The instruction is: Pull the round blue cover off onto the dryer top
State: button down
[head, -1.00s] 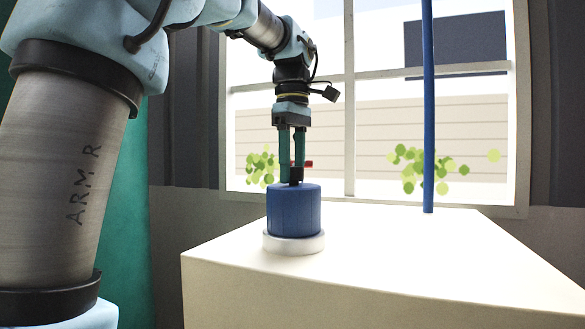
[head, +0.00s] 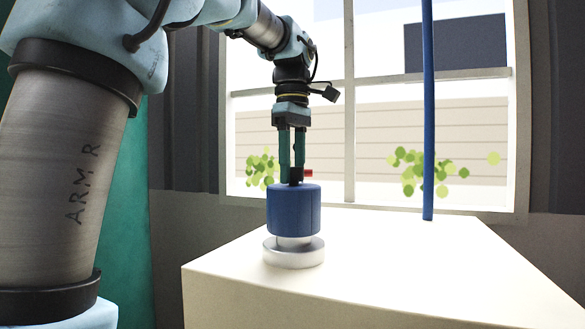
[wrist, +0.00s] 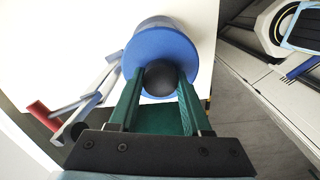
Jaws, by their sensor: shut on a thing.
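The round blue cover (head: 293,211) hangs upright from my gripper (head: 292,181) in the head view. My gripper is shut on the dark knob on the cover's top, which shows between the green fingers in the wrist view. The knob (wrist: 161,79) is round and black there, and the blue cover (wrist: 150,45) lies below it. Under the cover a pale round piece with a wider silver-white base (head: 293,254) stands on the dryer top (head: 400,260). A narrow light neck shows between cover and base. I cannot tell whether the cover's lower edge still surrounds the inner piece.
A blue upright pole (head: 428,120) stands at the dryer's back right, before the window. A red-ended part (head: 308,173) shows behind the fingers; in the wrist view a red cylinder (wrist: 42,116) lies at the left. The dryer top right of the base is clear.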

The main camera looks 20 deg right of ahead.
jog(key=shift+r+p, duration=0.95)
jog(key=shift+r, duration=0.15)
notch_tip(320, 180, up, 4)
jog(key=p, duration=0.4)
